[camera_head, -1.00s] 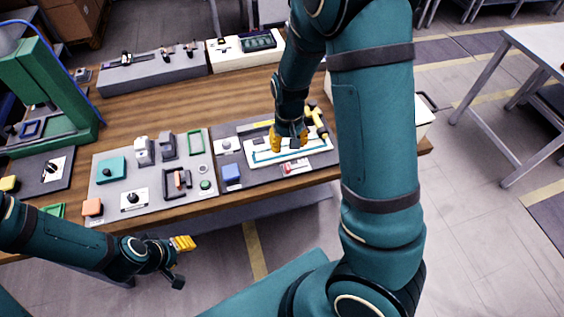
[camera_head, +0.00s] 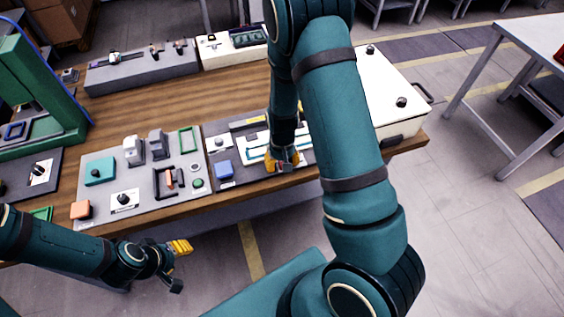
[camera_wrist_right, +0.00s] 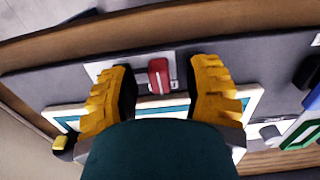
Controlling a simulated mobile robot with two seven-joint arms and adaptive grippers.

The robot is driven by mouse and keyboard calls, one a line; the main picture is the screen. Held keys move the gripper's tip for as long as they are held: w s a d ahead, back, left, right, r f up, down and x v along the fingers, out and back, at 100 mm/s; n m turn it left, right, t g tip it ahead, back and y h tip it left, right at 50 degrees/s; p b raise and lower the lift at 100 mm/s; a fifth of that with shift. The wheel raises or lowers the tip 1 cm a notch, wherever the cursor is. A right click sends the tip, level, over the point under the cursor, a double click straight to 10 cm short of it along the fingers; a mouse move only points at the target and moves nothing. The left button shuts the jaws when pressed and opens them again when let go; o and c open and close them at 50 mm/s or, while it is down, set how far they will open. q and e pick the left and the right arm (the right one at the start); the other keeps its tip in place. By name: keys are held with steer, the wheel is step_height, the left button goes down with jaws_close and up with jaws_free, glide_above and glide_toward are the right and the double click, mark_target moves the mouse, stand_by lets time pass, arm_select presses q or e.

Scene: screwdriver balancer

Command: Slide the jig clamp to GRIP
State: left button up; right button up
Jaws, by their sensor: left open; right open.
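In the right wrist view, the jig clamp is a red slider block (camera_wrist_right: 158,76) on a pale plate (camera_wrist_right: 130,65). My right gripper (camera_wrist_right: 160,92) is open, with its yellow fingers on either side of the red block and a gap at each side. Any lettering on the plate is too small to read. In the head view, my right gripper (camera_head: 284,162) is at the front edge of the dark board and hides the slider. A white jig with a teal strip (camera_head: 255,154) lies just behind it. My left gripper (camera_head: 178,266) is open and empty in front of the table.
A grey board (camera_head: 150,212) with several small parts lies to the left. A blue block (camera_head: 224,170) sits left of my right gripper. A white case (camera_head: 385,95) stands at the right end of the table. A green press (camera_head: 40,95) stands at the far left.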

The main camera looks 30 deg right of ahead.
mark_target(302, 162)
jaws_close()
steer(key=d, duration=0.2)
steer(key=s+d, duration=0.1)
steer(key=d, duration=0.1)
steer(key=d+b, duration=0.1)
steer(key=d, duration=0.1)
steer(key=shift+s+d, duration=0.15)
steer(key=shift+s, duration=0.15)
jaws_free()
steer(key=shift+d, duration=0.1)
